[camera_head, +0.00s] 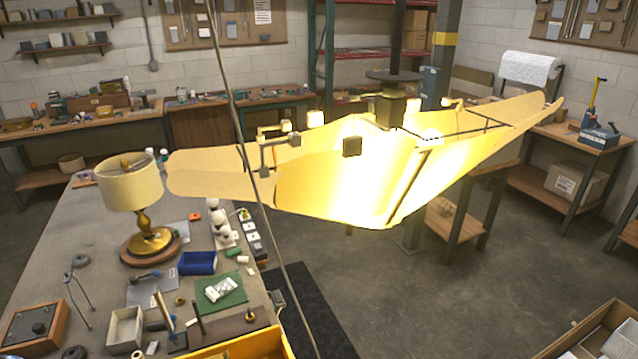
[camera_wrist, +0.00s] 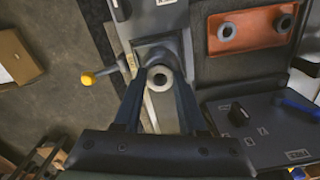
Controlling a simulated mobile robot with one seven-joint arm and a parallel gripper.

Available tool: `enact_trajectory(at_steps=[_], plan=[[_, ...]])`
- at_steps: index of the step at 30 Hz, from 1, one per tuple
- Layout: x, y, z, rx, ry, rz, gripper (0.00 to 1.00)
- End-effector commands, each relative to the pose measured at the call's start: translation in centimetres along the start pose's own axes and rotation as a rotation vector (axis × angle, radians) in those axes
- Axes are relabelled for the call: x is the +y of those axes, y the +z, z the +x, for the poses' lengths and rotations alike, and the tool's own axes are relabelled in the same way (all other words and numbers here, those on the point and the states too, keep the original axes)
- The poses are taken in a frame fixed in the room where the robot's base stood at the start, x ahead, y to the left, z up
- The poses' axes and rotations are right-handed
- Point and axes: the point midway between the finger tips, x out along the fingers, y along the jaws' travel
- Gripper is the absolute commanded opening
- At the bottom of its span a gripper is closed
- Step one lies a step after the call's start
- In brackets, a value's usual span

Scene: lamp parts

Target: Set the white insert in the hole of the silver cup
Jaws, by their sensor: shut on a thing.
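In the wrist view my gripper (camera_wrist: 160,84) has its two dark fingers closing in from both sides on a pale ring-shaped piece with a dark hole, which looks like the white insert (camera_wrist: 160,69). The insert is seen end-on at the fingertips. A dark round housing lies behind it, and I cannot tell whether they touch. I cannot pick out the silver cup for certain in either view; it may be hidden behind the insert. My gripper does not show in the head view.
A lever with a yellow knob (camera_wrist: 88,78) sticks out left of the housing. An orange tray (camera_wrist: 254,40) with ring-shaped parts lies at right. In the head view, a brass lamp (camera_head: 150,235) stands on the cluttered bench, and a large glowing yellow fixture (camera_head: 350,185) hangs beside it.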

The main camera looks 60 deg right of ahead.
Motion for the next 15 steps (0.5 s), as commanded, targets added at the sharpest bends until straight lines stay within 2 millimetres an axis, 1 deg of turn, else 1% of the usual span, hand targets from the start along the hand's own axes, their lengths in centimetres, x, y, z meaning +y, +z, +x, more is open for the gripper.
enact_trajectory(at_steps=[3, 4, 8, 9, 15], plan=[[0.0, -0.02, 0.02, 0.0, 0.0, 0.0, 0.0], [0.0, -0.01, 0.02, 0.0, 0.0, 0.0, 0.44], [0.0, -0.01, 0.02, 0.0, 0.0, 0.0, 0.68], [0.0, -0.01, 0.02, 0.0, 0.0, 0.0, 0.75], [0.0, 0.0, 0.02, 0.0, 0.0, 0.0, 0.76]])
